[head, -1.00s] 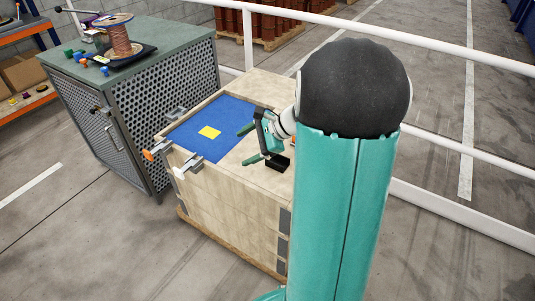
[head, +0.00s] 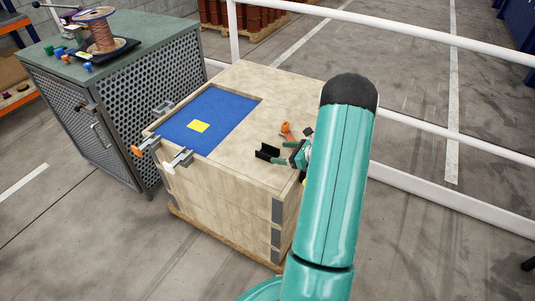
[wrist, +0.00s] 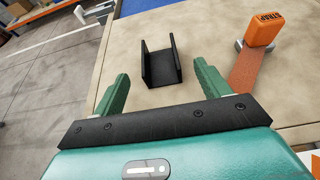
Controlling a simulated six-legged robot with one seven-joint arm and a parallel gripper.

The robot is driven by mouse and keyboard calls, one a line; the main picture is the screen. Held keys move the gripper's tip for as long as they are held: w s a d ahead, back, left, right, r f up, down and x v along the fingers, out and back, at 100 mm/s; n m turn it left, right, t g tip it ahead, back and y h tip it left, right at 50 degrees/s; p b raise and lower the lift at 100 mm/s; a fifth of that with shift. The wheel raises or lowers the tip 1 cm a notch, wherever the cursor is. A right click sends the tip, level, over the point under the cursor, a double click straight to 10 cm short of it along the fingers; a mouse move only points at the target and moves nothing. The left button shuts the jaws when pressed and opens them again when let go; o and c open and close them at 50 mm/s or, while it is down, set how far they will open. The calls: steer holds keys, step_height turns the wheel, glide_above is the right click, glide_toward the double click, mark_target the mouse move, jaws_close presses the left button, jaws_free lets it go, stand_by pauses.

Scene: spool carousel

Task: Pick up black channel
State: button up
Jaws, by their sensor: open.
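The black channel (wrist: 162,68) is a U-shaped piece with two upright walls, on the beige wooden top. In the wrist view it lies ahead of my gripper (wrist: 160,74), between the lines of its two green fingers. The fingers are wide apart, with free space on both sides of the channel, and I see no contact. In the head view the channel (head: 267,152) sits near the front right part of the crate top, and my gripper (head: 281,152) is low, just to its right. My arm hides part of the crate's right side.
An orange strap tool (wrist: 265,30) lies close to the right finger. A blue mat (head: 222,108) with a yellow square (head: 199,126) covers the left of the crate top. Clamps (head: 180,159) sit on the front edge. A green cabinet (head: 130,45) bears a copper spool (head: 102,36).

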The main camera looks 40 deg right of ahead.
mark_target(267, 151)
steer(key=shift+w+a+f, duration=0.25)
steer(key=shift+w, duration=0.35)
steer(key=x, duration=0.6)
steer(key=shift+w, duration=0.1)
steer(key=c, duration=1)
steer(key=shift+c, duration=0.2)
